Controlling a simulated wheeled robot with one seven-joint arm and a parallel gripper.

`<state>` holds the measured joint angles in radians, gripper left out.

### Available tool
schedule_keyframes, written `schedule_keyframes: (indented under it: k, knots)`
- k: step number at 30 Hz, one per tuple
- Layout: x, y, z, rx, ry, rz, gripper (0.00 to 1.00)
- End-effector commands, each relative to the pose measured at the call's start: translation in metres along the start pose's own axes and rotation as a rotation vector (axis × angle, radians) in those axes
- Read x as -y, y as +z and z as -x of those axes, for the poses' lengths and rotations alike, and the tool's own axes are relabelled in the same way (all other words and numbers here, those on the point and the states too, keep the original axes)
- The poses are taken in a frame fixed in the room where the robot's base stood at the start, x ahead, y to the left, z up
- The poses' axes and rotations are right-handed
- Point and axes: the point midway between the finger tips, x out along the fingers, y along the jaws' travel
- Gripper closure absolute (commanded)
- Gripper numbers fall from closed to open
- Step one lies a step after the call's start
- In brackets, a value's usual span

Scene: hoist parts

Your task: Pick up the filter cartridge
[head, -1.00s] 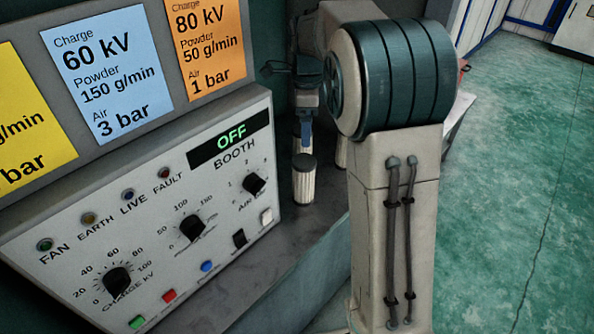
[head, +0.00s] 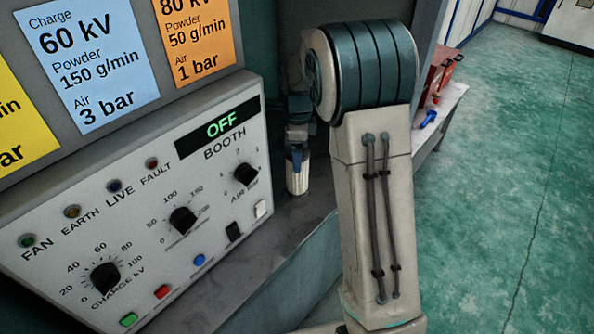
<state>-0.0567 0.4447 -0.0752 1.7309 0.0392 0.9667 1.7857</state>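The filter cartridge (head: 298,181) is a white pleated cylinder. It stands upright on the grey ledge to the right of the booth control panel in the head view. My gripper (head: 297,165) has blue fingers and is at the cartridge's upper part, overlapping it in the picture. The cartridge's dark top is hidden behind the gripper. I cannot tell whether the fingers touch the cartridge or how far apart they are.
The booth control panel (head: 145,210) with knobs and buttons stands close on the left, its display reading OFF. Setting cards (head: 95,65) are above it. The grey ledge (head: 262,245) is bare in front of the cartridge. A red object (head: 436,78) and a blue one (head: 429,119) lie on a bench behind my arm.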

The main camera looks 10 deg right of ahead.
Motion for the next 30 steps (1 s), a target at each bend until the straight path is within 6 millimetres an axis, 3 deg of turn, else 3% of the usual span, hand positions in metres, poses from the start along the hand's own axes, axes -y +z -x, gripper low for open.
schedule_keyframes:
  k: [6, 14, 15, 21, 23, 30]
  knots:
    - [0.002, -0.002, -0.029, -0.001, 0.003, -0.001, 0.14]
    - [0.002, -0.001, -0.034, 0.000, 0.000, -0.001, 0.14]
    - [0.002, -0.001, -0.034, 0.000, 0.000, -0.001, 0.17]
    - [0.002, -0.001, -0.033, 0.000, 0.000, -0.001, 0.72]
    - [0.003, -0.001, -0.033, 0.000, -0.001, -0.001, 0.86]
    - [0.003, -0.001, -0.032, 0.000, -0.001, 0.000, 0.86]
